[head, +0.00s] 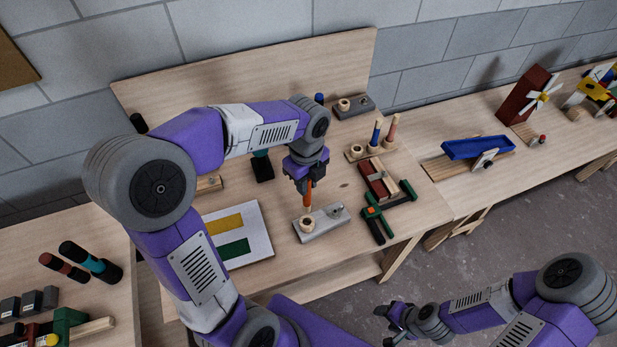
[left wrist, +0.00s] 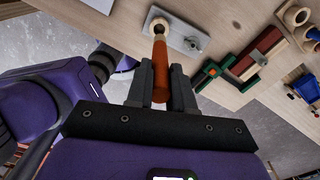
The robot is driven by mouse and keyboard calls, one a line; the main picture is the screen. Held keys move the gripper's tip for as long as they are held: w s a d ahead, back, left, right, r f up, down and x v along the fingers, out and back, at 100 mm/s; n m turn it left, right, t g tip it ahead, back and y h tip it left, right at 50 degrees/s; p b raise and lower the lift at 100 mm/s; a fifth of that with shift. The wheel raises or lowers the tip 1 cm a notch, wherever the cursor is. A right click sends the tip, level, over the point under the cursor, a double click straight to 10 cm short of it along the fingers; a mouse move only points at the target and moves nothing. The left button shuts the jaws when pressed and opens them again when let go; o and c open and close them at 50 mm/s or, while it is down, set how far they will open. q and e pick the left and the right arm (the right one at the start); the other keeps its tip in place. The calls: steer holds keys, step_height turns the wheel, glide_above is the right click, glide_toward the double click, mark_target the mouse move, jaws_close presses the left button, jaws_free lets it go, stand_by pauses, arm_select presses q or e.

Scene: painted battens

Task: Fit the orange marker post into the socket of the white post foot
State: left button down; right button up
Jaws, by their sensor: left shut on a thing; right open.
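The orange marker post (head: 307,196) is in my left gripper (head: 305,184), above the wooden ring socket (head: 306,222) of the white post foot (head: 328,221). In the left wrist view, my left gripper (left wrist: 162,85) is shut on the orange post (left wrist: 160,78). The post's pale wooden tip points at the socket of the white foot (left wrist: 183,38) and overlaps its ring. I cannot tell whether the tip touches or enters it. My right gripper (head: 392,314) is open and empty at the lower right, away from the foot.
A green clamp (head: 374,220) and a red-and-wood block (head: 378,180) lie right of the foot. A white board with yellow and green patches (head: 258,222) lies left. Behind are a wooden rack with coloured posts (head: 357,152) and a grey foot (head: 366,106). Bare tabletop lies in front of the foot.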

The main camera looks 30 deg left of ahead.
mark_target(306, 203)
arm_select(q)
steer(key=shift+s, duration=0.1)
steer(key=shift+r, duration=0.1)
steer(key=shift+f+b, duration=1.8)
steer(key=shift+f, duration=1.05)
steer(key=shift+p, duration=0.45)
steer(key=shift+f+b, duration=1.35)
steer(key=shift+f, duration=0.7)
steer(key=c, duration=0.9)
jaws_free()
steer(key=shift+r, duration=0.1)
